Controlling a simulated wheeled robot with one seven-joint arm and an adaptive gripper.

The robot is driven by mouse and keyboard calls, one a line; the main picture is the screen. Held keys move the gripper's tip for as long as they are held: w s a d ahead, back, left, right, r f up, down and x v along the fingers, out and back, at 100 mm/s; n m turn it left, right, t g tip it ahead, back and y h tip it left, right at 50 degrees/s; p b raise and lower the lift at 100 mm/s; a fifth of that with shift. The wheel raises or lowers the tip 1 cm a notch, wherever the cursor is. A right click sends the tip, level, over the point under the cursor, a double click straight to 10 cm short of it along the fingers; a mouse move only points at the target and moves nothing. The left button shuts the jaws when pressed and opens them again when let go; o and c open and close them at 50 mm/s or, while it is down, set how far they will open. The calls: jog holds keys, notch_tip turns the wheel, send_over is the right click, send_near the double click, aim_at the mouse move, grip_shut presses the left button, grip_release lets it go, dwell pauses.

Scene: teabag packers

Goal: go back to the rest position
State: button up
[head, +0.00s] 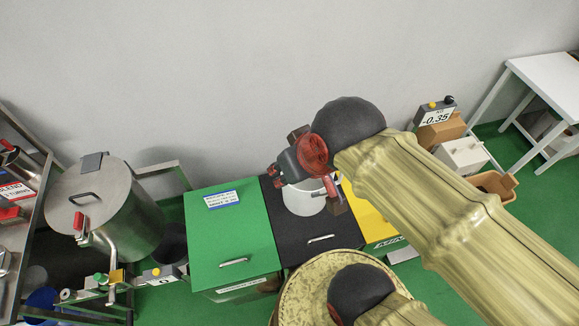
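My gripper (335,199) is at the end of my yellow-green arm, over the black cabinet (318,241) near the middle of the head view. It hangs at or just above a white round container (303,199) on the black top. My wrist and the gripper body cover part of the container. I cannot tell whether the gripper touches it. The fingers are small and partly hidden, so whether they are open or shut is unclear.
A green cabinet (235,258) stands left of the black one, and a yellow one (367,212) right. A steel tank (125,215) with a tap stands at left. A scale display (436,117), cardboard boxes and a white table (552,82) are at right. Green floor is open there.

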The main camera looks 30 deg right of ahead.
jog(key=shift+f, duration=0.1)
notch_tip(320, 180, down, 16)
jog(key=b, duration=1.6)
jog(key=shift+f+b, duration=0.2)
jog(key=shift+b, duration=0.15)
jog(key=shift+w, duration=0.1)
